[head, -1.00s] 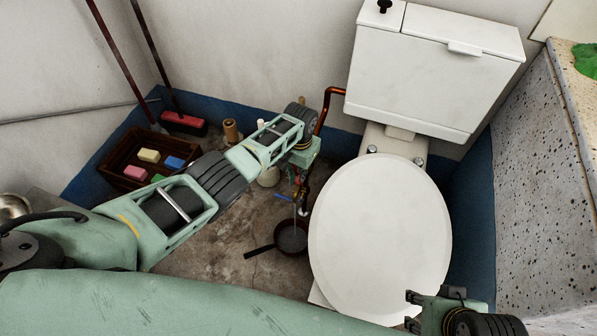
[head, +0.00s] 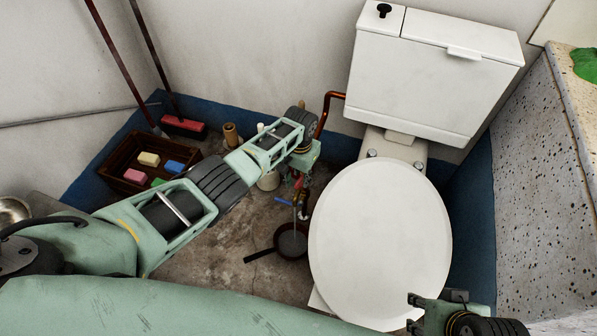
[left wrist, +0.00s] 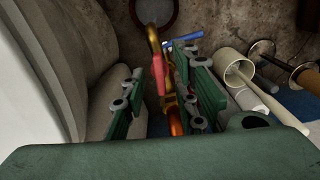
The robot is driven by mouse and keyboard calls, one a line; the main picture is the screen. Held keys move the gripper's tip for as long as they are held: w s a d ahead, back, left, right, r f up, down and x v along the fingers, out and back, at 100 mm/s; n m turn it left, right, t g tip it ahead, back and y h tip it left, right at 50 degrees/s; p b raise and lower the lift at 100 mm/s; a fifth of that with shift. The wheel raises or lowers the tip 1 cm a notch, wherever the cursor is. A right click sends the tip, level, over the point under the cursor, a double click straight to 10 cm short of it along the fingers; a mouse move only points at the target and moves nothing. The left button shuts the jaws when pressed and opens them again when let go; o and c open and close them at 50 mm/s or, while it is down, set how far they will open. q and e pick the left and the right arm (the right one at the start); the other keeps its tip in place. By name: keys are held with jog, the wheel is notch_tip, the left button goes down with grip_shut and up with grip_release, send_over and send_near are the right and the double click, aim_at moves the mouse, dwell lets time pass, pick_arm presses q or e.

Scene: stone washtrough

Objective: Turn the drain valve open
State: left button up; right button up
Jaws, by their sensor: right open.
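The brass drain valve with a red lever (left wrist: 157,72) is low beside the toilet. In the head view its red part (head: 299,183) is partly hidden by my left gripper (head: 302,178). In the left wrist view my left gripper (left wrist: 158,98) has its fingers apart, one on each side of the red lever, with a gap showing on the left. A blue handle (left wrist: 185,38) sticks out beyond it. A thin pale line runs down from the valve toward a dark pan (head: 291,241) on the floor. My right gripper (head: 413,311) is open and empty over the toilet's front right.
The white toilet (head: 380,240) stands right of the valve, its copper pipe (head: 325,110) behind. A crate (head: 115,165) with sponges and a red brush (head: 184,126) is at the left. A white cup (left wrist: 233,62) lies near the gripper. The speckled trough (head: 540,180) stands at right.

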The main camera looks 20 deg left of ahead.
aim_at(299, 180)
pick_arm(q)
notch_tip(299, 180, up, 12)
pick_arm(e)
jog(key=shift+s+f, duration=0.15)
dwell(0.4)
jog(key=shift+a, duration=0.2)
jog(key=shift+d, duration=0.1)
